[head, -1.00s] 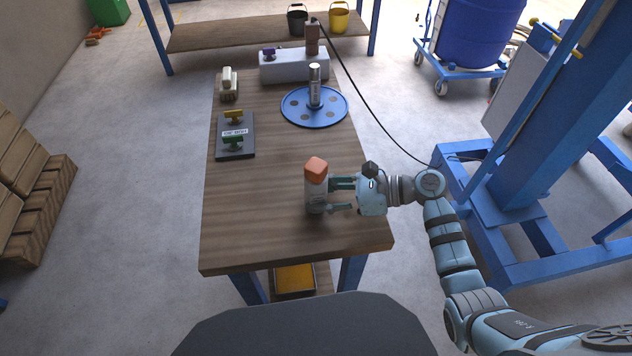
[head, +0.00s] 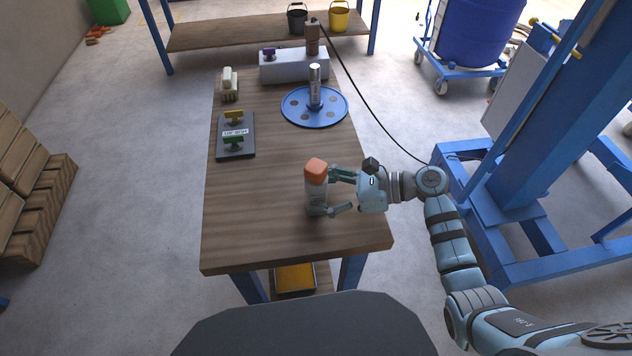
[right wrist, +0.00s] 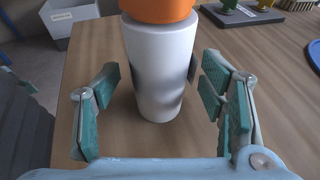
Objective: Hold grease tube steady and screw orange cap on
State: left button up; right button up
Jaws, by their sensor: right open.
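The grease tube (head: 317,193) stands upright on the wooden table near its front right part. The orange cap (head: 316,168) sits on top of the tube; I cannot tell whether it is threaded on. In the right wrist view the white tube (right wrist: 160,75) and the lower part of the orange cap (right wrist: 157,9) stand beyond and between my right gripper's fingers. My right gripper (head: 336,193) is open beside the tube, on its right in the head view. Its green-padded fingers (right wrist: 163,100) show gaps to the tube on both sides. My left gripper is not in view.
A blue disc with a metal post (head: 314,108) stands farther back on the table. A dark board with yellow and green handles (head: 236,137) lies at the back left. The table's front left (head: 245,220) is clear. A blue machine frame (head: 515,180) stands to the right.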

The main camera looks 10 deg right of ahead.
jog(key=shift+d, duration=0.1)
jog(key=v, duration=1.1)
jog(key=shift+s+d+r, duration=0.15)
jog(key=shift+s+d, duration=0.05)
jog(key=shift+d, duration=0.1)
jog(key=shift+d, duration=0.1)
jog(key=b+v, duration=0.1)
jog(key=v, duration=0.5)
